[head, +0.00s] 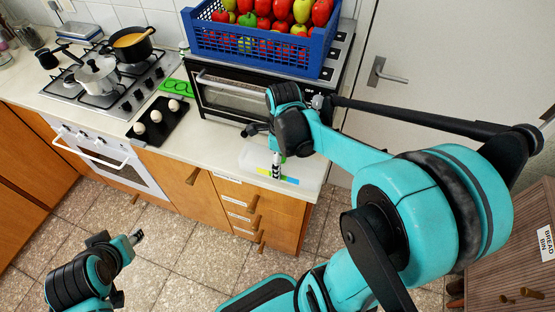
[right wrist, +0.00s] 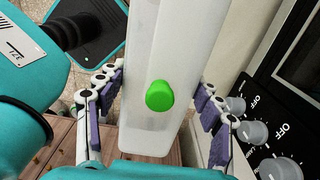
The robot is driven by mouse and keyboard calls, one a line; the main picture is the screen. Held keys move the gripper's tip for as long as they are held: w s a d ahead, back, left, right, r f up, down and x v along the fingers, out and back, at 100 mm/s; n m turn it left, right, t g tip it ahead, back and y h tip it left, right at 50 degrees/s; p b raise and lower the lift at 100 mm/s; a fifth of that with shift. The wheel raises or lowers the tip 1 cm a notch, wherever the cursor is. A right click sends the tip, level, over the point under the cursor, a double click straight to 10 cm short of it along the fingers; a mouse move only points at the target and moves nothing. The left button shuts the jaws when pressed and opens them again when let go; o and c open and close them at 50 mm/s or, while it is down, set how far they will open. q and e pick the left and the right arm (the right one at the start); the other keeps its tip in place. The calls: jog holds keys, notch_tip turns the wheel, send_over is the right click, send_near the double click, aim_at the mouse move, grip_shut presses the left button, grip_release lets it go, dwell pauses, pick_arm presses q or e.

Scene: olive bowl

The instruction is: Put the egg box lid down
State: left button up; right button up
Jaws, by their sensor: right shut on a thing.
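The whitish, see-through egg box lid (head: 254,160) is over the right part of the counter in the head view. In the right wrist view the lid (right wrist: 172,60) fills the middle, with a green knob (right wrist: 160,95). My right gripper (head: 278,160) is shut on the lid, its purple finger pads on either side. I cannot tell whether the lid touches the counter. The black egg box (head: 150,133) stands open to the left, holding three pale eggs (head: 156,116). My left gripper (head: 122,240) is at the lower left, away from the counter; its opening is unclear.
A blue crate (head: 255,45) of apples and peppers sits on the oven (head: 228,95) behind the lid. A green holder (head: 176,88) lies behind the egg box. The hob (head: 112,80) holds pots. Bare counter (head: 205,140) lies between egg box and lid.

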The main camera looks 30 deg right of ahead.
jog(key=w+f, duration=0.1)
jog(key=w, duration=0.1)
jog(key=w+d+f+b, duration=0.1)
jog(key=w+f, duration=0.1)
jog(key=w+d+f, duration=0.1)
jog(key=w, duration=0.2)
jog(key=shift+d+f+b, duration=0.2)
jog(key=shift+f+b, duration=0.05)
jog(key=shift+b, duration=0.1)
jog(key=shift+f+b, duration=0.75)
jog(key=shift+f, duration=1.25)
jog(key=o, duration=1.2)
jog(key=shift+f, duration=0.15)
jog(key=shift+c, duration=0.2)
